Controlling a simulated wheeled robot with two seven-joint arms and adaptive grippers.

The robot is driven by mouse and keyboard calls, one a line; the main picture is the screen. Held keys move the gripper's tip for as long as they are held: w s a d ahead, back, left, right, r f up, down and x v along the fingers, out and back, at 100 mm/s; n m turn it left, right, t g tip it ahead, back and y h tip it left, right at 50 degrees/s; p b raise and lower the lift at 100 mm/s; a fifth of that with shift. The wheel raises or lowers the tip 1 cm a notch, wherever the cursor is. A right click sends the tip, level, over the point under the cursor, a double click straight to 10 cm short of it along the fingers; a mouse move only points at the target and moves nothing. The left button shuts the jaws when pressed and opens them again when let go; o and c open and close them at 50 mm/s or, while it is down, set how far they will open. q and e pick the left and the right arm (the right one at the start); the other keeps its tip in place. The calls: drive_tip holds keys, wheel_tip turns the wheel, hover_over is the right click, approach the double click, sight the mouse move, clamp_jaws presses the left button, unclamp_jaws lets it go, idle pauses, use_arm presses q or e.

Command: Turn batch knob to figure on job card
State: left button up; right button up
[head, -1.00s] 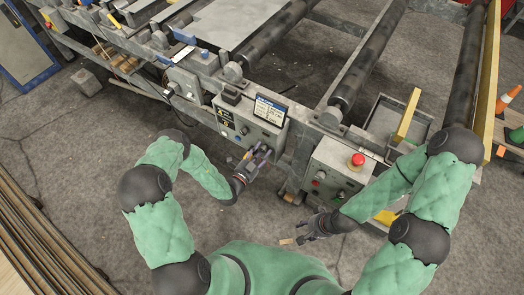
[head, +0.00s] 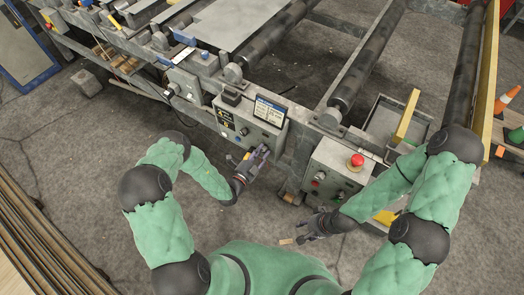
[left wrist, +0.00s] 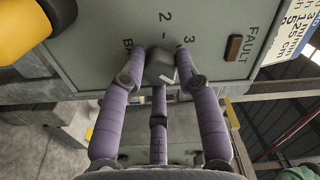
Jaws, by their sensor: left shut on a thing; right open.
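The batch knob (left wrist: 160,66), dark grey with a pale mark at its lower right edge, sits on the grey panel in the left wrist view. The purple fingers of my left gripper (left wrist: 158,82) are shut around it. The figures 2 and 3 show beside the knob; the fingers hide part of the dial. In the head view my left gripper (head: 259,156) is at the front of the control box (head: 240,127). The job card (head: 270,109) stands on top of that box; its text is too small to read there. My right gripper (head: 308,230) is open and empty.
A brown lamp (left wrist: 234,47) marked FAULT is beside the knob, and a yellow part (left wrist: 20,30) juts out at upper left. Another control box with a red stop button (head: 356,160) stands to the right.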

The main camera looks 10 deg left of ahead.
use_arm(q)
drive_tip(key=shift+f+m, duration=0.1)
drive_tip(key=shift+m, duration=1.6)
drive_tip(key=shift+p, duration=0.3)
drive_tip(key=m, duration=0.2)
drive_tip(key=shift+m, duration=0.4)
drive_tip(key=o, duration=0.8)
drive_tip(key=p+v, duration=0.1)
drive_tip(key=v, duration=0.5)
drive_tip(key=shift+d, duration=0.1)
